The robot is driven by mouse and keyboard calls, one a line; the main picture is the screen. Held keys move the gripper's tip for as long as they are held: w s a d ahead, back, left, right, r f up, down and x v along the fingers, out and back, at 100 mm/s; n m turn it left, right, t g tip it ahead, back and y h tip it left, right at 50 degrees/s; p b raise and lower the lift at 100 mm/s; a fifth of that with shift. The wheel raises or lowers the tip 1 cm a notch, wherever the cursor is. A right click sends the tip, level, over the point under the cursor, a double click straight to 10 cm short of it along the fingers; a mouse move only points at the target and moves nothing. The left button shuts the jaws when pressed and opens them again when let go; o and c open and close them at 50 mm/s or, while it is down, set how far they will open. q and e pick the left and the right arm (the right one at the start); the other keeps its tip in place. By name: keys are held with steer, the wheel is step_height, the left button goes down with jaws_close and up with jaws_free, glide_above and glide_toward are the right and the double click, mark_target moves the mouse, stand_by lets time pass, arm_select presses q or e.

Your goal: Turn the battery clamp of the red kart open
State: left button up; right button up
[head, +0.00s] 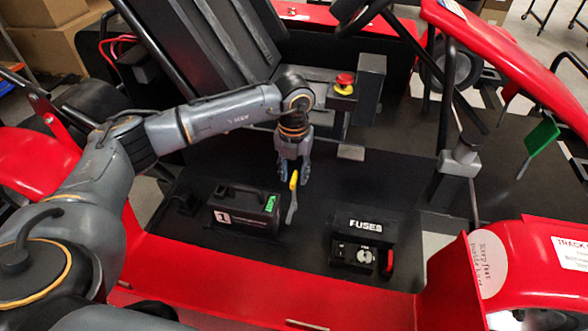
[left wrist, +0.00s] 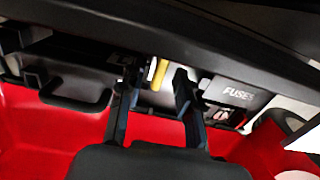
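The red kart (head: 300,275) fills the head view. On its black floor sits the battery (head: 243,208), a black box with a handle, a "1" label and a green tag. The battery clamp (head: 292,200) stands upright at the battery's right end, a grey lever with a yellow top. My left gripper (head: 293,178) points down at the clamp's top, fingers apart on either side of it. In the left wrist view the yellow part (left wrist: 159,73) shows between the open fingers (left wrist: 155,80), with gaps visible; contact cannot be told. My right gripper is not in view.
A black fuse box (head: 362,243) with a red switch stands right of the clamp. A red button (head: 345,79) sits above on a post by the seat (head: 205,45). The steering column (head: 440,75) and red side panel bound the space. Black floor between is clear.

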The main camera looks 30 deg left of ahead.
arm_select(q)
steer(key=shift+w+f, duration=0.1)
steer(key=shift+f, duration=0.05)
jaws_close()
